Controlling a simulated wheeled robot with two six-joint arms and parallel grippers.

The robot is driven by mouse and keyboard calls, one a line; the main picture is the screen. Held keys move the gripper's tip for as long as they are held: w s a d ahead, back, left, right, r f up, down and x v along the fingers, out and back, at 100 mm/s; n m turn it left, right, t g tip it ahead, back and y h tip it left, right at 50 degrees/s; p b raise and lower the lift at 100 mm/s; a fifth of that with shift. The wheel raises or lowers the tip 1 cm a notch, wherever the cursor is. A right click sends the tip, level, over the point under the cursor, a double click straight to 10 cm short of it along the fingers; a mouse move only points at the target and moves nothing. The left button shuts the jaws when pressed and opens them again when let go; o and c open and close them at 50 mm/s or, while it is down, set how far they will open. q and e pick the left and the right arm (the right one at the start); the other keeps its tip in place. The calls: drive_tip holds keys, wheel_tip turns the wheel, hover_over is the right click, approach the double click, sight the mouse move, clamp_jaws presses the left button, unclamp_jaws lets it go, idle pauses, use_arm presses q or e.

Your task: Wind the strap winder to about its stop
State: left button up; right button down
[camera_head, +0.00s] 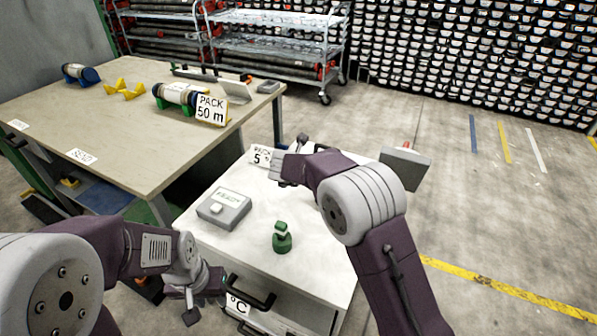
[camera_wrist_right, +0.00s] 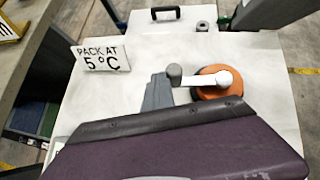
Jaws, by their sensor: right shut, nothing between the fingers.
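The strap winder (camera_wrist_right: 212,90) shows in the right wrist view as an orange disc with a white crank arm and a grey knob (camera_wrist_right: 175,72) at the crank's left end. It stands on the white cabinet top. In the head view my right arm hides it. My right gripper (camera_wrist_right: 158,90) is shut and empty, its grey fingertips just left of and below the knob; I cannot tell whether they touch it. In the head view the right gripper (camera_head: 283,168) is by the small sign. My left gripper (camera_head: 196,306) hangs low beside the cabinet front; its jaw state is unclear.
The white cabinet top (camera_head: 240,180) bears a grey display box (camera_head: 224,208), a green knobbed object (camera_head: 282,238) and a "5 °C" sign (camera_wrist_right: 101,58). A small grey cylinder (camera_wrist_right: 202,26) stands behind the winder. A workbench (camera_head: 60,115) with a strapped roll (camera_head: 180,95) is left.

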drive_tip(key=shift+w+d+f+p, duration=0.15)
drive_tip(key=shift+w+d+p, duration=0.4)
drive_tip(key=shift+w+p, duration=0.15)
drive_tip(key=shift+w, duration=0.1)
drive_tip(key=shift+f, duration=0.15)
